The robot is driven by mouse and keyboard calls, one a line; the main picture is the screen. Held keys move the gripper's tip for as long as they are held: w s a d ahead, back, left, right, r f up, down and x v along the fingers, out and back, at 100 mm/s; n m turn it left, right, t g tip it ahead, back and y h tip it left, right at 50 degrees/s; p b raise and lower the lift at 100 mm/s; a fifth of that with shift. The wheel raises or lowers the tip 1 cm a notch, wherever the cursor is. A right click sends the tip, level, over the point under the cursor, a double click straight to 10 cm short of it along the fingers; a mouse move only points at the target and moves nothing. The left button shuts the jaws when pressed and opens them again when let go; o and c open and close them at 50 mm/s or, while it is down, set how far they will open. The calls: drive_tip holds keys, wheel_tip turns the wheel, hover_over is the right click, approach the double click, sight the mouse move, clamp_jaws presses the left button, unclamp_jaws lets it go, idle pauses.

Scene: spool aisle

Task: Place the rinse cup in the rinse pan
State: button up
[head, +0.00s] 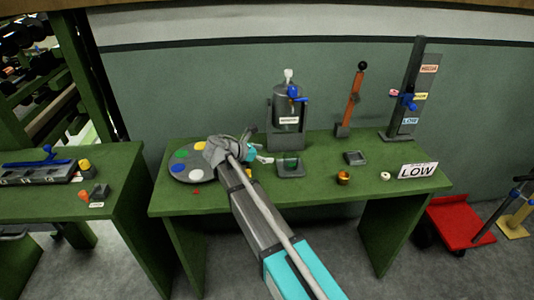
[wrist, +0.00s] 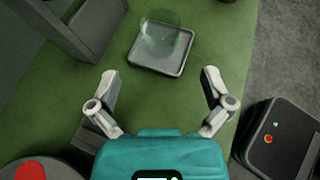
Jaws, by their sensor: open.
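The rinse pan (head: 292,174) is a small square grey tray on the green table, just right of my gripper (head: 260,157) in the head view. A clear, greenish see-through rinse cup (head: 291,162) appears to stand upright in it. In the wrist view the pan (wrist: 160,69) lies ahead of the fingertips, and the faint cup (wrist: 161,37) shows inside its rim, toward the far side. My gripper (wrist: 160,75) is open, its two fingers wide apart with nothing between them, short of the pan and apart from the cup. The cup's base is hard to make out through its clear wall.
A grey dispenser (head: 286,112) stands behind the pan. A round palette (head: 180,177) with coloured spots lies left, under my arm's end.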

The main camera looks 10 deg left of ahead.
idle(0.6)
drive_tip(key=d+f+m+g, duration=0.1)
drive_tip(key=d+m, duration=0.1)
drive_tip(key=d, duration=0.1)
drive_tip(key=s+d+f+m+g+y, duration=0.1)
drive_tip(key=d, duration=0.3)
drive_tip(key=s+d+f+m, duration=0.1)
drive_tip(key=d+m, duration=0.1)
drive_tip(key=d, duration=0.2)
drive_tip(key=shift+s+f+m+g, duration=0.2)
drive_tip(key=shift+f+m+g, duration=0.1)
drive_tip(key=shift+f+g, duration=0.1)
drive_tip(key=s+d+f+m, duration=0.1)
drive_tip(key=d, duration=0.1)
drive_tip(key=s+d+f+m+g+y, duration=0.1)
drive_tip(key=d+m, duration=0.1)
drive_tip(key=d, duration=0.1)
drive_tip(key=s+d+f+m+g+y, duration=0.1)
drive_tip(key=d+m, duration=0.1)
drive_tip(key=d, duration=0.1)
drive_tip(key=shift+s+d, duration=0.1)
drive_tip(key=shift+s, duration=0.3)
drive_tip(key=s+d+f+m+g+y, duration=0.3)
drive_tip(key=s+d+m+y, duration=0.4)
drive_tip(key=s+d+m, duration=0.5)
drive_tip(key=s+m, duration=0.1)
drive_tip(key=m, duration=0.2)
drive_tip(key=shift+f, duration=0.35)
drive_tip(key=shift+d+r, duration=0.1)
